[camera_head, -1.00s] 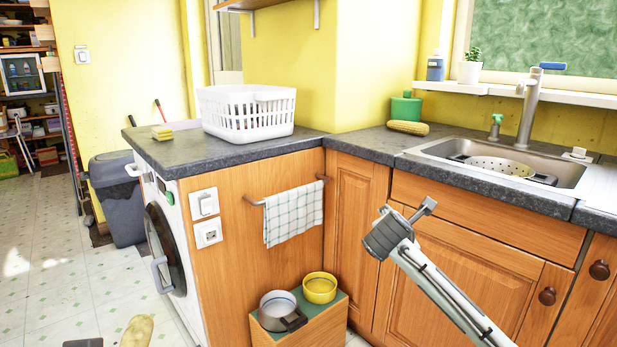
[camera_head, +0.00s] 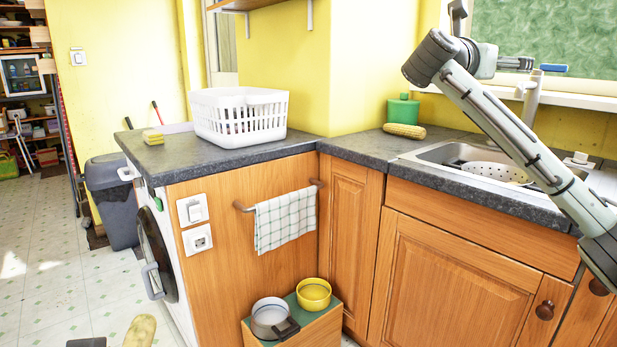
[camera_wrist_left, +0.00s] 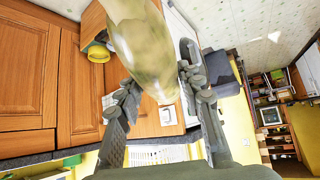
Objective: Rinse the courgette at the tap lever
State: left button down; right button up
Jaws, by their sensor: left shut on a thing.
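The courgette is a pale yellow-green, long body; its end shows at the bottom left of the head view (camera_head: 140,332), and it fills the upper middle of the left wrist view (camera_wrist_left: 140,40). My left gripper (camera_wrist_left: 160,84) is shut on it, a finger on each side, in front of the cupboards and away from the sink. The tap (camera_head: 531,100) stands behind the sink, partly hidden by my right arm. Its blue lever (camera_head: 553,67) points right. My right gripper (camera_head: 516,63) is raised just left of the lever; whether they touch is unclear.
The sink (camera_head: 430,154) holds a white colander (camera_head: 494,170). A white basket (camera_head: 240,120) is on the left counter.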

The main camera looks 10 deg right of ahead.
aim_at(550, 67)
jog(key=i+l, duration=0.1)
jog(key=l, duration=0.25)
jog(key=i+l, duration=0.15)
jog(key=l, duration=0.2)
jog(key=i+l, duration=0.1)
jog(key=l, duration=0.3)
jog(key=i+l, duration=0.15)
jog(key=l, duration=0.2)
jog(key=i+l, duration=0.1)
jog(key=l, duration=0.25)
